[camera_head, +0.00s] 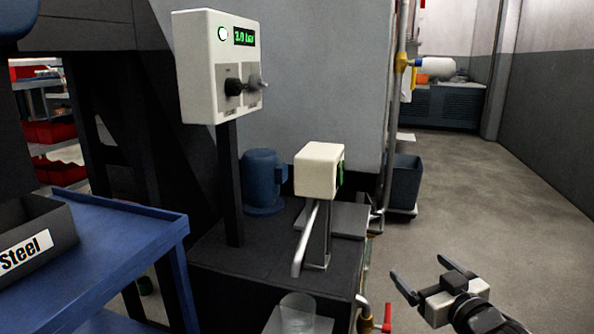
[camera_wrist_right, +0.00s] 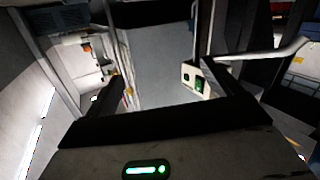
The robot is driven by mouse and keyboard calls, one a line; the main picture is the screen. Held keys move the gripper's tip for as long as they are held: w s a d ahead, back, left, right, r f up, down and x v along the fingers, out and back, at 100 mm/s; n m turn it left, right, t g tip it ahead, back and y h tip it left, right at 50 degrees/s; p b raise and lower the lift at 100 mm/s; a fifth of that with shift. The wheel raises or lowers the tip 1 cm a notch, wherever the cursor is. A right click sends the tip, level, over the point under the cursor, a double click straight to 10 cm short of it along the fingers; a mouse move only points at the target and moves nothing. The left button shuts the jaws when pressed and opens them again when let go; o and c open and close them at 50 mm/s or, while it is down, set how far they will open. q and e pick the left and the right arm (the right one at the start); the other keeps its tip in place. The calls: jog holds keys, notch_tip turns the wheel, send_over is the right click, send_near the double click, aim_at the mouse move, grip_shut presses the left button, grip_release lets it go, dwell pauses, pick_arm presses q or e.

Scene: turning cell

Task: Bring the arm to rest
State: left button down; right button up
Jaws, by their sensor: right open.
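My right gripper (camera_head: 419,272) is at the lower right of the head view, over the grey floor. Its two dark fingers are spread wide with nothing between them. It is apart from the machine, to the right of the white spout unit (camera_head: 318,170). In the right wrist view the dark fingers (camera_wrist_right: 165,85) also stand apart and empty, with the green-lit gripper body below them. My left gripper is not in view.
A white panel (camera_head: 205,75) with a green display and black knob stands on a post. A clear container (camera_head: 297,312) sits below the spout. A red-handled valve (camera_head: 386,318) is left of the gripper. A blue cart (camera_head: 110,235) holds a "Steel" bin (camera_head: 38,235). Floor at right is clear.

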jog(key=s+a+g+y, duration=0.1)
jog(key=s+a+y, duration=0.3)
jog(key=s+a, duration=0.85)
jog(key=s+a+r+m+y, duration=0.2)
jog(key=s+a+r, duration=0.3)
jog(key=s+r, duration=0.4)
pick_arm(q)
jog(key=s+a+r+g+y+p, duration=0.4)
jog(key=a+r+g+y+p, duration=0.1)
jog(key=p, duration=2.7)
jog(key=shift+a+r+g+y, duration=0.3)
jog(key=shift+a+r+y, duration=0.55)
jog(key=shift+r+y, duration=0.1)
pick_arm(e)
jog(key=s+d+r+g+h, duration=0.4)
jog(key=s+d+g+h, duration=0.1)
jog(key=d+h, duration=0.1)
jog(key=shift+d+r, duration=0.25)
pick_arm(q)
jog(key=shift+p, duration=0.3)
pick_arm(e)
jog(key=shift+c, duration=0.3)
